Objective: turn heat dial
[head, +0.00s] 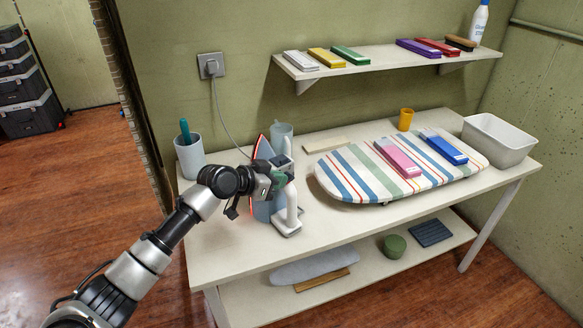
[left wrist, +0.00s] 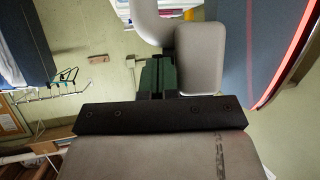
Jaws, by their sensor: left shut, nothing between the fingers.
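A clothes iron (head: 291,214) stands upright at the left part of the table, with a light grey handle and body and a blue part edged in red. Its heat dial cannot be made out in either view. My left gripper (head: 284,163) is in front of the iron and hides part of it. In the left wrist view the gripper's green fingers (left wrist: 157,78) are shut and empty, close beside a grey part of the iron (left wrist: 200,58). I cannot tell whether they touch it. The iron's red-edged blue part (left wrist: 257,45) shows at the right there. My right gripper is not in view.
A striped ironing board (head: 345,174) lies on the table (head: 235,252), with pink (head: 398,158) and blue (head: 443,147) items on it. A grey cup (head: 189,157) stands left of the iron. A cord runs from the wall socket (head: 211,66). The front table edge is mostly clear.

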